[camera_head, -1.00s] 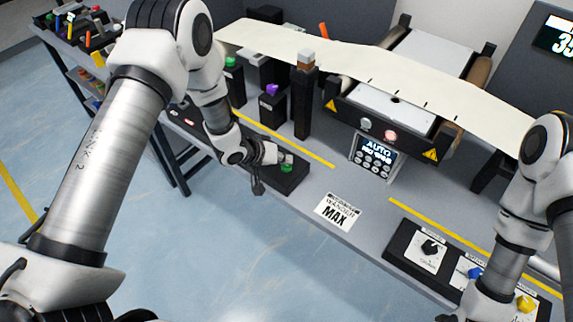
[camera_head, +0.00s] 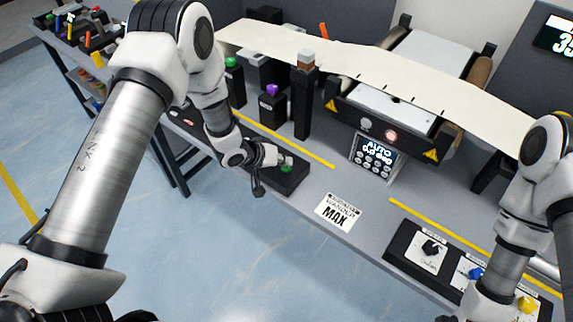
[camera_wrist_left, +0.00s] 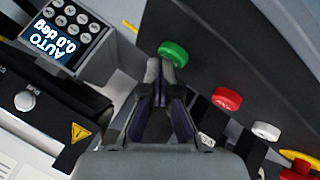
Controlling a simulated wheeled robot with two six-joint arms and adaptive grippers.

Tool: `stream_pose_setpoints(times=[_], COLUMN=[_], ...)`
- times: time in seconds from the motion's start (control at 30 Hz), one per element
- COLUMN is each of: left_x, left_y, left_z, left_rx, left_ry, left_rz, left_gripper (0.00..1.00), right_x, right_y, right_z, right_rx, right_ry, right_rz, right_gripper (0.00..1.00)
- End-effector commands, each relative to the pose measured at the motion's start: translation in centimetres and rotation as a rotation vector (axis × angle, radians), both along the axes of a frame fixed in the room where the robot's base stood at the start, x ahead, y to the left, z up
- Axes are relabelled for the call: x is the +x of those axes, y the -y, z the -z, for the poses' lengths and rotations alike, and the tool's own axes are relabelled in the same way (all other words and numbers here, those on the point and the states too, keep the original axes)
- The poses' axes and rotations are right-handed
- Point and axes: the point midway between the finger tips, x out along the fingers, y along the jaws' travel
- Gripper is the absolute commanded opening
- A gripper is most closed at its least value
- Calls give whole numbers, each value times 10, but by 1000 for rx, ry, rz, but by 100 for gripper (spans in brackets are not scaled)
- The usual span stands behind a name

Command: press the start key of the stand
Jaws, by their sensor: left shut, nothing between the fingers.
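The green key (camera_head: 287,169) sits on the black key box (camera_head: 292,182) at the table's front edge. It also shows in the left wrist view (camera_wrist_left: 173,53), just beyond my fingertips. My left gripper (camera_wrist_left: 158,66) is shut and empty, with its tips close beside the green key's edge. I cannot tell whether they touch it. In the head view the left gripper (camera_head: 259,189) hangs by the box's left part. A red key (camera_wrist_left: 227,99) and a white key (camera_wrist_left: 266,131) stand further along the same box. My right gripper is mostly cut off at the bottom edge.
A control panel with an AUTO display (camera_head: 373,155) stands at the table's middle. Behind it a pale web (camera_head: 300,48) runs across the rollers. A black post (camera_head: 303,100) stands behind the box. A knob box (camera_head: 405,240) lies to the right; a MAX label (camera_head: 338,211) lies between.

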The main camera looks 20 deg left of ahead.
Motion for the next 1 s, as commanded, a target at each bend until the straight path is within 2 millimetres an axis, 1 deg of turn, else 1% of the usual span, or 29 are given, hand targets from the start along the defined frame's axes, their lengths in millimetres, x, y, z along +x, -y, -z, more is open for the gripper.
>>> stream_pose_setpoints(times=[0.23, 0.63, 1.0], left_x=[0, 0, 0], left_y=[0, 0, 0], left_z=[-16, -18, -55], left_rx=[0, 0, 0], left_ry=[0, 0, 0], left_rz=[0, 0, 0], left_gripper=[0, 0, 0], right_x=[0, 0, 0], right_y=[0, 0, 0], right_z=[-14, -16, -47], right_rx=[0, 0, 0], right_ry=[0, 0, 0], right_rz=[0, 0, 0], right_gripper=[0, 0, 0])
